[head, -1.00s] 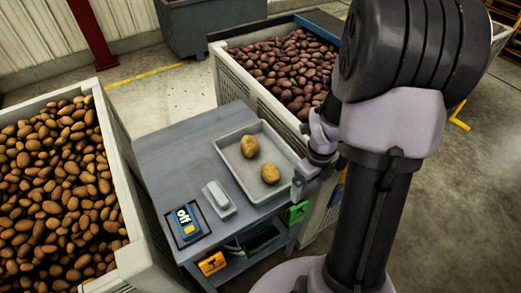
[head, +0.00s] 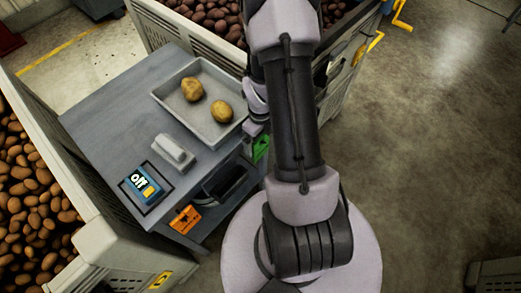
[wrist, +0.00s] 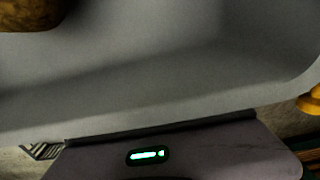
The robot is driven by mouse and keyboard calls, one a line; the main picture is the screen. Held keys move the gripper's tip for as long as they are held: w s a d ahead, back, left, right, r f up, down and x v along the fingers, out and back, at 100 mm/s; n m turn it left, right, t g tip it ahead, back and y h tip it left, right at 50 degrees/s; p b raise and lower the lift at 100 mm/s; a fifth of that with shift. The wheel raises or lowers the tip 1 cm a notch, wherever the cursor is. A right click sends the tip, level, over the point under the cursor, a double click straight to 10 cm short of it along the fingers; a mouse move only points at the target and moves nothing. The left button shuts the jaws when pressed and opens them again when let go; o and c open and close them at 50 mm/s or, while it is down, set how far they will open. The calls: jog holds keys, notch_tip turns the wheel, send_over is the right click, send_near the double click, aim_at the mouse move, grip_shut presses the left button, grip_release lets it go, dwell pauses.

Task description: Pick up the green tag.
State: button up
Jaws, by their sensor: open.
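The green tag (head: 261,147) hangs at the right side of the grey table, below the tray's right corner, in the head view. It is small and partly hidden by my arm. My gripper (head: 255,129) is just above the tag, beside the tray's right rim. My gripper is open, with nothing seen in it; its fingers are small and dark in the head view. I cannot tell whether it touches the tag. The wrist view shows the grey tray close up, and the tag cannot be made out there.
The tray (head: 171,108) holds two potatoes (head: 192,89). A blue device reading "off" (head: 142,187) and a pale grey block (head: 173,151) are on the table (head: 105,110). An orange tag (head: 186,219) hangs at the front. Potato crates (head: 190,45) stand behind and left.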

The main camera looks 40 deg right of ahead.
jog(key=shift+f, duration=0.15)
jog(key=c, duration=1.9)
